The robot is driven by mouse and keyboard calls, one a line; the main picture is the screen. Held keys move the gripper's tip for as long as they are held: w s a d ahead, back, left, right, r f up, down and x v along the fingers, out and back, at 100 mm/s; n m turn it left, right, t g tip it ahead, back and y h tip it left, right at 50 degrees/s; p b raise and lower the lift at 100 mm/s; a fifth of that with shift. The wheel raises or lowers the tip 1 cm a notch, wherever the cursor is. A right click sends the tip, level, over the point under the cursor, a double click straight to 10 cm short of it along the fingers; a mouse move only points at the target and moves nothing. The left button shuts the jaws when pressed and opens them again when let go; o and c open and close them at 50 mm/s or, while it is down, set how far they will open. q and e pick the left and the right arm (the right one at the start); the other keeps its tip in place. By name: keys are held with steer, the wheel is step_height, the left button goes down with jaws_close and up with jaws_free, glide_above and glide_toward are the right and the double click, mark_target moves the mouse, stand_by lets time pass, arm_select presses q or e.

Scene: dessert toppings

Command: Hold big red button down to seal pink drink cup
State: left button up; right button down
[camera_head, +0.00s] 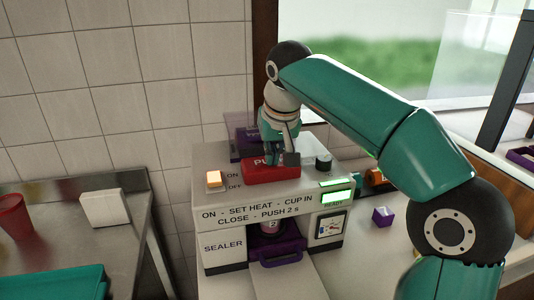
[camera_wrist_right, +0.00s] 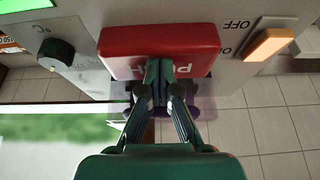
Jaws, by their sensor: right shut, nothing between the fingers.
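The big red button (camera_head: 270,172), marked with white "PU..." lettering, sits on top of the grey sealer (camera_head: 225,228). My right gripper (camera_head: 283,160) points down over the button, shut and empty. In the right wrist view, its fingertips (camera_wrist_right: 159,70) overlap the middle of the red button (camera_wrist_right: 198,42) and seem to touch it. I cannot tell whether the button is pressed down. A small pinkish cup (camera_head: 267,231) stands in the sealer's front opening above a purple holder (camera_head: 278,252), partly shadowed. My left gripper is not in view.
An orange lit ON/OFF switch (camera_head: 213,179) and a black knob (camera_head: 323,161) flank the button. A green lit "READY" display (camera_head: 336,197) is at the right. A red cup (camera_head: 13,216), white block (camera_head: 104,209) and teal tray (camera_head: 60,283) are on the left metal table.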

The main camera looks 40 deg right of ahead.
steer(key=shift+s+a+f, duration=0.1)
steer(key=shift+a+f, duration=0.05)
steer(key=shift+f, duration=0.3)
steer(key=shift+s+a+r, duration=0.1)
steer(key=shift+s+a, duration=0.1)
steer(key=shift+s, duration=0.1)
steer(key=shift+s+a+r, duration=0.25)
steer(key=shift+s+r, duration=0.1)
steer(key=shift+s, duration=0.25)
steer(key=shift+s+a+r, duration=0.25)
steer(key=shift+s+r, duration=0.05)
steer(key=shift+s, duration=0.25)
steer(key=shift+r, duration=0.15)
step_height(320, 180, up, 8)
steer(key=p, duration=0.7)
steer(key=shift+s+a, duration=0.2)
steer(key=shift+s, duration=0.2)
